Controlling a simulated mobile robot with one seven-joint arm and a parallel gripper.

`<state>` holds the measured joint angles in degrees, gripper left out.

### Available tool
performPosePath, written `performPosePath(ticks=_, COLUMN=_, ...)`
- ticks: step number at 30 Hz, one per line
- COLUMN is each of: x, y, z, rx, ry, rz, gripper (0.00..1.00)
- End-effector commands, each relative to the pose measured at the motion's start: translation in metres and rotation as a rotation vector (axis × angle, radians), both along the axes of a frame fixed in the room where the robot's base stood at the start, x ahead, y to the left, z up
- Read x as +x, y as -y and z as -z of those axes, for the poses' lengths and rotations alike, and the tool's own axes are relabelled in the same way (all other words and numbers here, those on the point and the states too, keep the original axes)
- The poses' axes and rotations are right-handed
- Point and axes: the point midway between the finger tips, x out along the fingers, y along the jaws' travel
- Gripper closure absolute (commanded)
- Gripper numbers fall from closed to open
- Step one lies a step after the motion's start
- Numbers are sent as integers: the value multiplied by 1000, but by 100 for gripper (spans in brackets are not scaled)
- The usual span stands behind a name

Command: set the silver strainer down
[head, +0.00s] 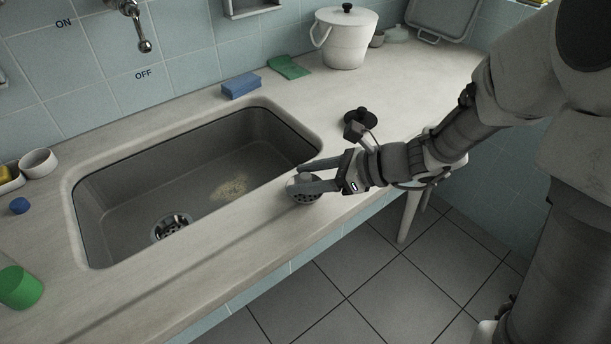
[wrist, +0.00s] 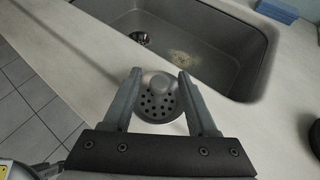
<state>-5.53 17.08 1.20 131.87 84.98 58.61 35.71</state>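The silver strainer (head: 304,196) is a small round metal piece with holes and a knob. It is at the counter's front strip, right of the sink's near right corner. My gripper (head: 307,177) has one finger on each side of it.
The sink (head: 130,185) with its drain (head: 172,228) lies left of my gripper. A black-knobbed object (head: 361,117) stands behind my wrist. A blue sponge (head: 241,86), green cloth (head: 289,67) and white pot (head: 343,42) are at the back. A green cup (head: 20,288) is front left.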

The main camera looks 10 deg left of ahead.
Motion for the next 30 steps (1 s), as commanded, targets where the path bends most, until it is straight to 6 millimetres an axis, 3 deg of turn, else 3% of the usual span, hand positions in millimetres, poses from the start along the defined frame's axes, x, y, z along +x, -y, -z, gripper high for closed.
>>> performPosePath(ticks=11, x=0, y=3, z=-7, rx=0, ry=1, rz=2, gripper=42)
performPosePath(ticks=24, x=-9, y=81, z=-50, rx=0, ry=1, rz=4, gripper=42)
performPosePath(ticks=30, x=-12, y=101, z=-60, rx=0, ry=0, rz=2, gripper=42)
